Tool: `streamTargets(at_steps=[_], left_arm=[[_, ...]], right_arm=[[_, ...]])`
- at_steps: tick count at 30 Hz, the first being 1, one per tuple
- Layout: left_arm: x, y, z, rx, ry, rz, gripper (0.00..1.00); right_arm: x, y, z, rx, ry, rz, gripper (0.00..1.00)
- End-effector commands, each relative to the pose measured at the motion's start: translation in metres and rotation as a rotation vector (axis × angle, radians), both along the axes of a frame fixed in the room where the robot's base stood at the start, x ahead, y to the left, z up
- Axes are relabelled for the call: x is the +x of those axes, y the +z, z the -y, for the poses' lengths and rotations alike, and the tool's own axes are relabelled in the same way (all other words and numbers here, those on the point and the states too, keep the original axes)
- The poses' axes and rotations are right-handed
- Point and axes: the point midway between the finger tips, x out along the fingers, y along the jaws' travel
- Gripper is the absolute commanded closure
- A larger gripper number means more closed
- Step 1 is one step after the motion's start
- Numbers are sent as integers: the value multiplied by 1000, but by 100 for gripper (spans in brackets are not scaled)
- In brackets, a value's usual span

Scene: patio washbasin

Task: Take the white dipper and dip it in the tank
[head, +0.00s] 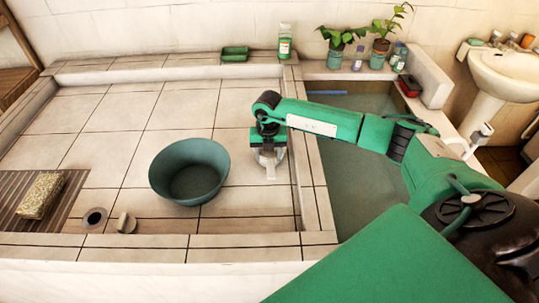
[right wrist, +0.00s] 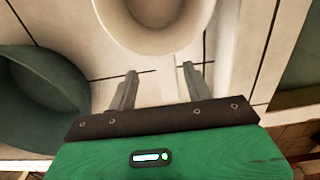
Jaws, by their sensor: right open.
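The white dipper (right wrist: 155,28) shows as a round cream bowl at the top of the right wrist view, cut off by the frame edge. My right gripper (head: 270,163) points down over the tiled ledge, between the green basin and the tank. In the right wrist view its two fingers (right wrist: 160,88) are apart and empty, with the bowl beyond their tips. The tank (head: 362,205) holds dark greenish water right of the gripper, partly covered by my arm. My left gripper is not in view.
A green basin (head: 190,172) stands close left of the gripper. A sponge-like block (head: 40,195) lies on a slatted mat at far left. A green tray (head: 234,54), a bottle (head: 285,42) and potted plants (head: 380,46) line the back.

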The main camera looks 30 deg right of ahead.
Motion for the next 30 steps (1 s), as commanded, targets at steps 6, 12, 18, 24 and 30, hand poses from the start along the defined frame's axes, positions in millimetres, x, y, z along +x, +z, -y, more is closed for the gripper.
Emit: streamTargets(at_steps=[6,12,18,24,30], left_arm=[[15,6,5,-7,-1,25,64],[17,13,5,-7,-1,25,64],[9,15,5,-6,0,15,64],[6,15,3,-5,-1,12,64],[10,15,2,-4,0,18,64]], right_arm=[[-2,-15,2,-1,0,-3,49],[-6,-45,5,0,0,-1,49],[-6,-59,5,1,1,1,49],[-5,-60,6,1,1,1,53],[-5,-59,6,0,1,1,92]])
